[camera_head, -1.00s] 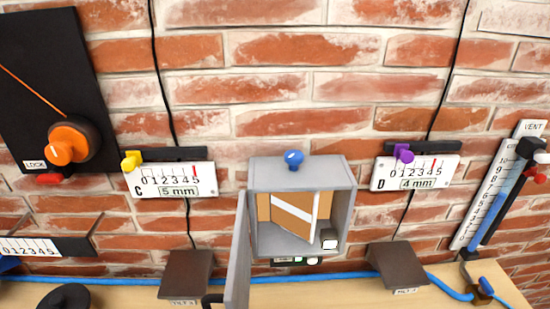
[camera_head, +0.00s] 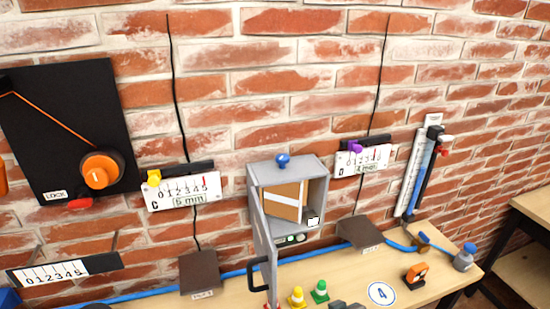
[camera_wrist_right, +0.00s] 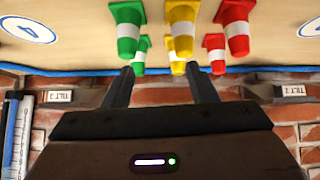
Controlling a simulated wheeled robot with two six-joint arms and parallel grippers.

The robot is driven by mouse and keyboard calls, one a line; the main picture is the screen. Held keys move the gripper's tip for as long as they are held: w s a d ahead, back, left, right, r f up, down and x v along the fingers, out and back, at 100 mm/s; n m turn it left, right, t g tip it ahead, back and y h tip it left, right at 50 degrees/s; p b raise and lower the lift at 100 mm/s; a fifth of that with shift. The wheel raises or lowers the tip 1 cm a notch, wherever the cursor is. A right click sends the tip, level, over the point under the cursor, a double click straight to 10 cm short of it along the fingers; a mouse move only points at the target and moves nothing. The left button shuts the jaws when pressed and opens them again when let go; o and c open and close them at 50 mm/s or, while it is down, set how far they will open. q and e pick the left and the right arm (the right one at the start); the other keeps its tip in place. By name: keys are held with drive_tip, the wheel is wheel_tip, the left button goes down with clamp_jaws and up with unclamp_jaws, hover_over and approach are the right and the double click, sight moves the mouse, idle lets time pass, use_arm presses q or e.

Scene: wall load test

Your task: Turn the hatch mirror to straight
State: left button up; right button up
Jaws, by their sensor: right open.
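The grey hatch box (camera_head: 318,190) is on the brick wall in the middle of the head view, with its door (camera_head: 266,245) swung open to the left. Inside is a tilted, angled panel, seemingly the mirror (camera_head: 284,201), showing brown with a white band. A blue knob (camera_head: 282,160) sits on top of the box. In the right wrist view my right gripper (camera_wrist_right: 160,70) is open and empty, its fingers pointing toward cones; the hatch is not seen there. My left gripper is not in view.
Red, yellow (camera_head: 297,297) and green (camera_head: 320,291) cones stand on the bench below the hatch. Gauges C (camera_head: 182,192) and D (camera_head: 362,160) flank the box. A blue hose runs along the bench's back. An orange dial (camera_head: 101,170) is at left.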

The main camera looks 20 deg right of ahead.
drive_tip(key=w+a+r+t+y, duration=0.1)
drive_tip(key=w+r+t, duration=0.1)
drive_tip(key=w+r, duration=0.4)
drive_tip(key=w+a+r+t, duration=0.1)
drive_tip(key=w+r+t, duration=0.25)
drive_tip(key=r, duration=0.55)
drive_tip(key=t+y+p, duration=0.1)
drive_tip(key=t, duration=0.3)
approach(284, 159)
drive_tip(key=w, duration=0.1)
drive_tip(key=w+p, duration=0.1)
drive_tip(key=w, duration=0.2)
drive_tip(key=w+p, duration=0.2)
drive_tip(key=w, duration=0.1)
drive_tip(key=w+a+p, duration=0.1)
drive_tip(key=w, duration=0.1)
drive_tip(key=shift+w+a+r, duration=0.1)
drive_tip(key=shift+w, duration=0.3)
drive_tip(key=shift+w+p, duration=0.3)
drive_tip(key=shift+w, duration=0.35)
